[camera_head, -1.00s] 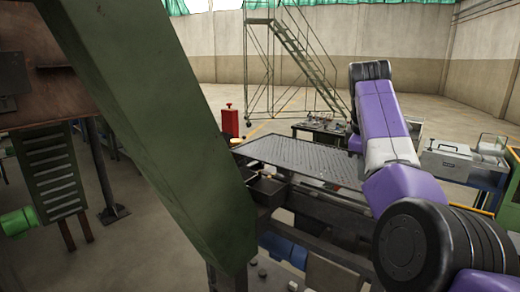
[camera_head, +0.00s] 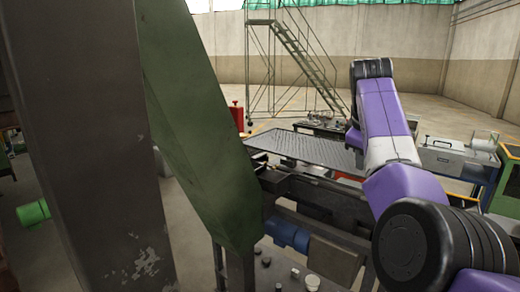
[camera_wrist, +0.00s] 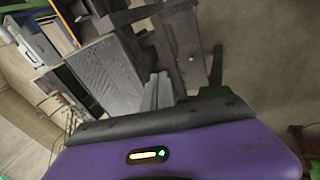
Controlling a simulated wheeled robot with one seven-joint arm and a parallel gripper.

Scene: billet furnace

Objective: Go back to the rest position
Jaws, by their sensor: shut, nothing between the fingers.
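My purple and black arm is folded at the right of the head view, its upper link pointing up. My gripper is not clearly seen in that view. In the wrist view, the pale grey fingers of my gripper (camera_wrist: 158,90) stick out past the dark edge of my purple wrist. They are together with nothing between them. The perforated table (camera_head: 305,149) lies beyond my arm, and it also shows in the wrist view (camera_wrist: 105,75), apart from the fingers.
A dark scuffed post (camera_head: 95,150) and a sloping green beam (camera_head: 195,140) stand close on the left. A blue motor (camera_head: 287,234) sits below the machine. A stair platform (camera_head: 300,50) stands at the back. A grey box (camera_head: 442,157) is at the right.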

